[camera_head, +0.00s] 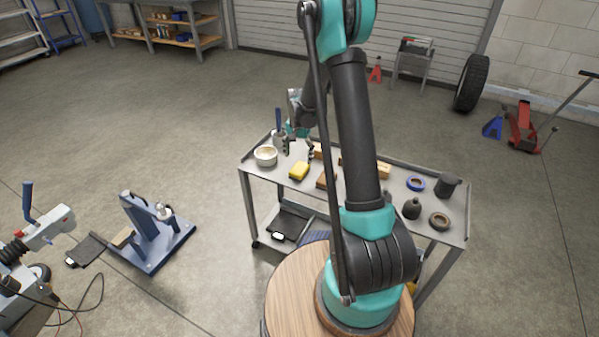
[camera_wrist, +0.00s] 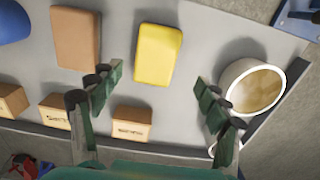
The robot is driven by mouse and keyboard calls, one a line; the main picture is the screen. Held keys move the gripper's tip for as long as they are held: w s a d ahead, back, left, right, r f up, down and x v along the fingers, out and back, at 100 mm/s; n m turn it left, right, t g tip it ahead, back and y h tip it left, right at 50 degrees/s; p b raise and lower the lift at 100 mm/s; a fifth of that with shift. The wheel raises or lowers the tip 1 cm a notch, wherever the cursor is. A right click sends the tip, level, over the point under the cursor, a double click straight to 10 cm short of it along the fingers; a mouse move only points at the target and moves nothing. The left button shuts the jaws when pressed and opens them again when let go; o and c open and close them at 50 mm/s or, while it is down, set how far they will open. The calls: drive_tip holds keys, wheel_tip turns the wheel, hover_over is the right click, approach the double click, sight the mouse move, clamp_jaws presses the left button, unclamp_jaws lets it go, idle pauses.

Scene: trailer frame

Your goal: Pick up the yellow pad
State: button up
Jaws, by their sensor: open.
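The yellow pad (camera_head: 299,171) lies flat on the top of the grey cart (camera_head: 400,204), near its left end. In the wrist view the yellow pad (camera_wrist: 158,54) is at the upper middle, just beyond the fingertips. My gripper (camera_wrist: 160,92) is open and empty, its two fingers spread to either side of the pad's near end in the picture. In the head view my gripper (camera_head: 299,150) hangs over the cart's left part, above and behind the pad. I cannot tell the exact height of the fingertips above the cart.
A white bowl (camera_wrist: 253,88) stands close to the right finger. A brown block (camera_wrist: 76,38) lies left of the pad, and small labelled boxes (camera_wrist: 132,122) line the cart's edge. A blue tape roll (camera_head: 416,183) and dark containers (camera_head: 411,208) stand toward the cart's right end.

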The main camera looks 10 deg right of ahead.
sight(299, 168)
drive_tip(key=shift+s+d+f, duration=0.1)
drive_tip(key=shift+s+f, duration=0.05)
drive_tip(key=shift+f, duration=1.5)
drive_tip(key=shift+s+d+f, duration=0.1)
drive_tip(key=shift+s+f, duration=0.05)
drive_tip(key=shift+f, duration=1.5)
drive_tip(key=c, duration=1.3)
drive_tip(key=shift+c, duration=0.2)
drive_tip(key=shift+r, duration=0.15)
wheel_tip(299, 168, up, 20)
